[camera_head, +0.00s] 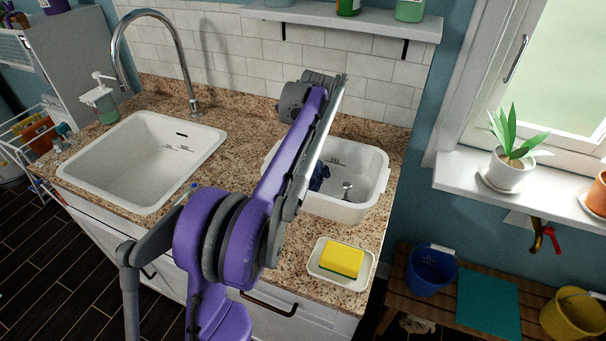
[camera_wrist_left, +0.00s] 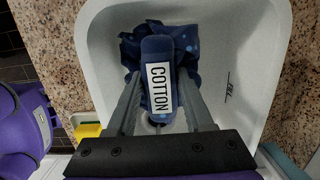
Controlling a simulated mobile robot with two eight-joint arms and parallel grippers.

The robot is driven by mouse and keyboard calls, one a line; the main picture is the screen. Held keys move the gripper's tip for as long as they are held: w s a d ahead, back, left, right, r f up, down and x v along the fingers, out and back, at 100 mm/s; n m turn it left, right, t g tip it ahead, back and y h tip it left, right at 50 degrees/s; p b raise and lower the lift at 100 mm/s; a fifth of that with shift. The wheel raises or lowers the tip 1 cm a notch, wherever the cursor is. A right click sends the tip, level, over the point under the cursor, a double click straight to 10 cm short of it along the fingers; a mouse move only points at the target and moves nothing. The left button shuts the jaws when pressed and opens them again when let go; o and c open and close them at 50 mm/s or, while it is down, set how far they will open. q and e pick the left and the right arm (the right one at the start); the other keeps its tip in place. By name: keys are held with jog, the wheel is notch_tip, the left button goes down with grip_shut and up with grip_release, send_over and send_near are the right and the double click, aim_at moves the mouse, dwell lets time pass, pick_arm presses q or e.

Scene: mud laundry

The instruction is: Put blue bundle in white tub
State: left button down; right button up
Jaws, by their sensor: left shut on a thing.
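The blue bundle (camera_wrist_left: 160,48) is dark blue cloth with light dots and a band labelled COTTON. It is inside the outline of the white tub (camera_wrist_left: 265,70) in the left wrist view. My left gripper (camera_wrist_left: 160,80) is shut on the bundle, a finger on each side of the band. In the head view the white tub (camera_head: 345,210) stands on the counter, and a small part of the blue bundle (camera_head: 319,178) shows within it. My left arm hides the rest of the bundle and the tub's left side. I cannot tell whether the bundle touches the tub floor.
A white sink (camera_head: 140,160) with a tall faucet (camera_head: 185,70) is at the left. A dish (camera_head: 322,272) with a yellow sponge (camera_head: 342,260) sits in front of the tub. A shelf (camera_head: 350,22) hangs above. A blue bucket (camera_head: 430,272) stands on a bench at the right.

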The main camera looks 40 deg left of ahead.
aim_at(302, 173)
pick_arm(q)
jog(key=shift+f, duration=2.4)
jog(key=shift+f, duration=0.1)
jog(key=shift+f, duration=0.15)
jog(key=shift+c, duration=1.4)
grip_release()
jog(key=r, duration=0.4)
jog(key=d+r, duration=0.1)
jog(key=r, duration=0.7)
jog(key=shift+w+d+r+p, duration=0.2)
jog(key=shift+w+d+p, duration=0.1)
jog(key=shift+d+p, duration=0.1)
